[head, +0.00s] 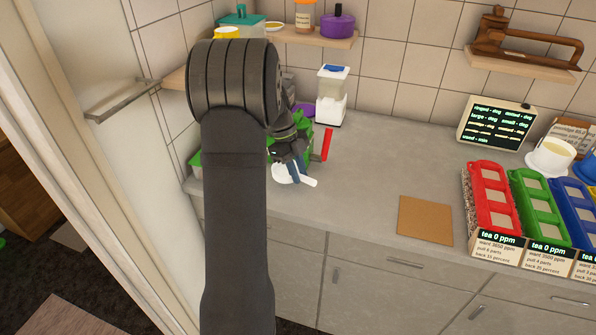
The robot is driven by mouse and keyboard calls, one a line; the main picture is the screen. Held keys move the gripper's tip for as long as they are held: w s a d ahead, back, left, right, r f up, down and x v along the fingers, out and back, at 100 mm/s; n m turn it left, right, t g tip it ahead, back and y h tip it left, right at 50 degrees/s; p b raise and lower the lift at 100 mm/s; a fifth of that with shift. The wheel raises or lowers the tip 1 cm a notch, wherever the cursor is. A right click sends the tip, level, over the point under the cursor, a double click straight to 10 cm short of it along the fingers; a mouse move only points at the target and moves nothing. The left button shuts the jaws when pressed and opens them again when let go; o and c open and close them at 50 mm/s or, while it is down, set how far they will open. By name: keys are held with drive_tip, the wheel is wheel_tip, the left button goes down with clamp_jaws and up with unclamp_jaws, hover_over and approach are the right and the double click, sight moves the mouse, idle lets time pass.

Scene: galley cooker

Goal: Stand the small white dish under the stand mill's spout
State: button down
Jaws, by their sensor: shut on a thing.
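My gripper (295,165) is low over the counter at the left and is shut on the small white dish (283,178). Part of the dish shows below the fingers, with a pale tab to its right. I cannot tell whether the dish touches the counter. A white upright appliance with a blue top (332,98) stands behind, near the wall; it may be the stand mill, but no spout is clear. A green thing (318,140) with a red upright bar (327,144) is just behind my gripper. My arm hides much of it.
A brown board (425,220) lies near the counter's front edge. Red (493,195), green (538,207) and blue racks stand at the right. The middle counter is clear.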

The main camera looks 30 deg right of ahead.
sight(286, 174)
drive_tip(key=shift+f, duration=0.3)
drive_tip(key=shift+f, duration=0.25)
drive_tip(key=c, duration=1.3)
unclamp_jaws()
drive_tip(key=shift+a+f, duration=0.1)
drive_tip(key=v, duration=1.3)
drive_tip(key=shift+s+r, duration=0.2)
drive_tip(key=shift+r, duration=0.05)
